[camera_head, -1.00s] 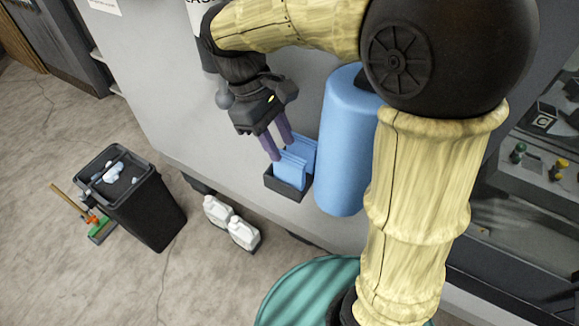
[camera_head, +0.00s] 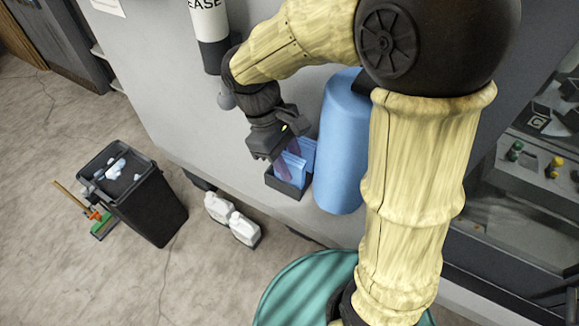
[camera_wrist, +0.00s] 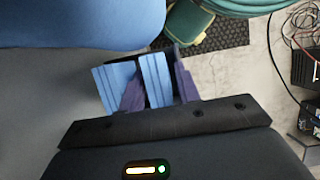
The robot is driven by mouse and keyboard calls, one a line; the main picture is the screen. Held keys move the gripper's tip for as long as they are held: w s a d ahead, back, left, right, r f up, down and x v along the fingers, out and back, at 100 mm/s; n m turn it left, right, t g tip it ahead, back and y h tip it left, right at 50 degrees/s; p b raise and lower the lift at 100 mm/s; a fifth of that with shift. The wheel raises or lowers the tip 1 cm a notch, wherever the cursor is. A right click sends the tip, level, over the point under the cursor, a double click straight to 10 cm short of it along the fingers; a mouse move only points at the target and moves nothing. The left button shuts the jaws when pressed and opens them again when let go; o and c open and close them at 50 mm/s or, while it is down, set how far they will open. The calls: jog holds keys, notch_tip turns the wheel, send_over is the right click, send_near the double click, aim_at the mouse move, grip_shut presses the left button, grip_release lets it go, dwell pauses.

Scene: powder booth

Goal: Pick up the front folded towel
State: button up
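The front folded towel (camera_wrist: 156,82) is blue and stands upright in a small dark holder (camera_head: 283,186) on the wall. In the head view the front towel (camera_head: 291,170) is partly behind my fingers. A second blue folded towel (camera_wrist: 114,84) stands behind it, and shows in the head view too (camera_head: 309,152). My gripper (camera_wrist: 157,78) has purple fingers reaching down on either side of the front towel, the left finger in the gap between the two towels. The fingers look open around it; firm contact is not visible.
A blue roll (camera_head: 341,150) hangs close to the right of the holder. A grey wall (camera_head: 180,100) lies behind. Below are white jugs (camera_head: 232,220), a black bin (camera_head: 145,200) and a teal drum (camera_head: 290,285).

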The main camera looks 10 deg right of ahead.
dwell(0.3)
grip_shut()
jog(key=shift+a, duration=0.1)
jog(key=shift+r+b, duration=0.15)
jog(key=shift+b, duration=0.35)
jog(key=r+b, duration=0.1)
jog(key=r, duration=0.2)
jog(key=r+b, duration=0.1)
jog(key=r, duration=0.2)
jog(key=shift+s+a+r, duration=0.15)
jog(key=shift+s+r, duration=0.05)
jog(key=shift+r, duration=0.15)
jog(key=s+a+b, duration=0.6)
jog(key=s+a, duration=0.6)
jog(key=s, duration=0.3)
jog(key=shift+s, duration=0.15)
